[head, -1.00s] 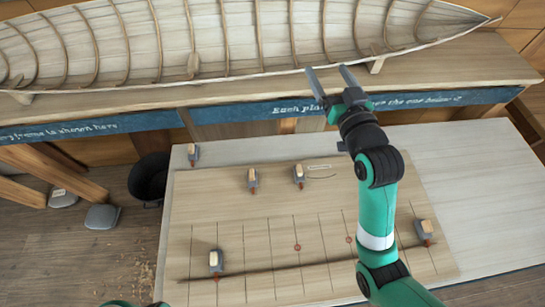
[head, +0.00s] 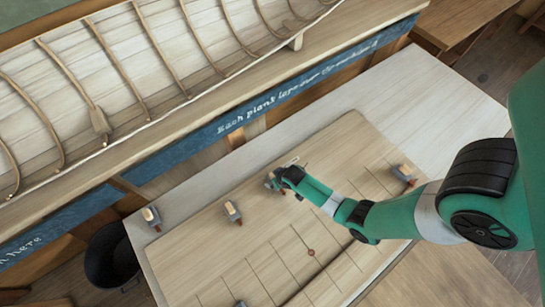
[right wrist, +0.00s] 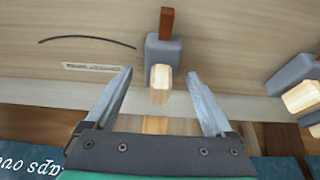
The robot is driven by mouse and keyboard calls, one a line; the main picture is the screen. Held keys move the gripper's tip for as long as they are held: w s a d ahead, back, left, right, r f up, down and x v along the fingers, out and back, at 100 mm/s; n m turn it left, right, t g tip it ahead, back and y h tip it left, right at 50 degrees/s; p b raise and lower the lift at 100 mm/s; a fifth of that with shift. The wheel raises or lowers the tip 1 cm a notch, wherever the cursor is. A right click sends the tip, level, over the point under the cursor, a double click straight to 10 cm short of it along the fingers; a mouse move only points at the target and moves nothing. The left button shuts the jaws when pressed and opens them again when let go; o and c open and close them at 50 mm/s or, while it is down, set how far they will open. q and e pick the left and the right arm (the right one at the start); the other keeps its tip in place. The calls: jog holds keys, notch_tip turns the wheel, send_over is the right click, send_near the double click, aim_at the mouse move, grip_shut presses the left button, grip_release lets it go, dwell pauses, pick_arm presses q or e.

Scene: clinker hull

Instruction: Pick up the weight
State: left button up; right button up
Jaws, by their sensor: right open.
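A grey weight (right wrist: 163,50) with a pale wooden handle and a red-brown tab lies on the plank board (head: 300,215). In the right wrist view it stands just beyond and between the fingertips of my right gripper (right wrist: 160,74). The jaws are open with nothing between them that looks gripped. In the head view my right gripper (head: 272,181) is over that weight and mostly hides it. More weights lie on the board: one to the left (head: 232,212), one to the right (head: 404,174) and one at the bottom edge (head: 240,303). My left gripper is not in view.
Another weight (head: 152,218) sits at the left edge of the pale table (head: 440,105). The clinker hull (head: 130,70) rests on a bench behind, with a blue lettered strip (head: 200,140) along its front. A black bucket (head: 110,257) stands at left. The table's upper right is clear.

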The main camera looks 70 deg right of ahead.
jog(key=shift+b+x, duration=0.3)
jog(key=shift+x, duration=0.7)
jog(key=shift+w, duration=0.1)
jog(key=shift+r, duration=0.1)
grip_shut()
